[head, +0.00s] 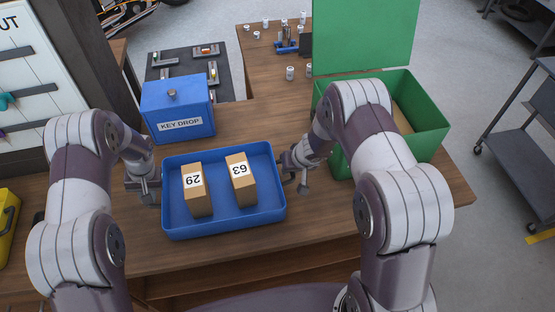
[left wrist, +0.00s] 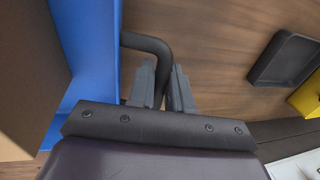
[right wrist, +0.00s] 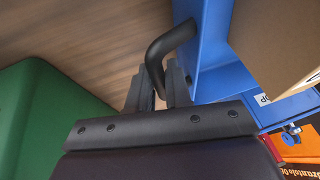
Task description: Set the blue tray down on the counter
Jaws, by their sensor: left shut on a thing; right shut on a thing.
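The blue tray (head: 222,232) is in front of me over the wooden counter (head: 140,258), looking level. I cannot tell whether its underside touches the wood. Two brown boxes with number labels, a left box (head: 197,203) and a right box (head: 242,188), stand in it. My left gripper (head: 150,188) is shut on the tray's left black handle (left wrist: 150,42). My right gripper (head: 300,174) is shut on the right black handle (right wrist: 166,44). The tray's blue wall shows beside each handle in the left wrist view (left wrist: 88,50) and right wrist view (right wrist: 212,40).
A blue key drop box (head: 178,108) stands just behind the tray. A green open bin (head: 425,118) with a raised lid is close to my right arm. A yellow container (head: 8,225) is at the far left. Small cans and a dark tool mat (head: 160,72) are farther back.

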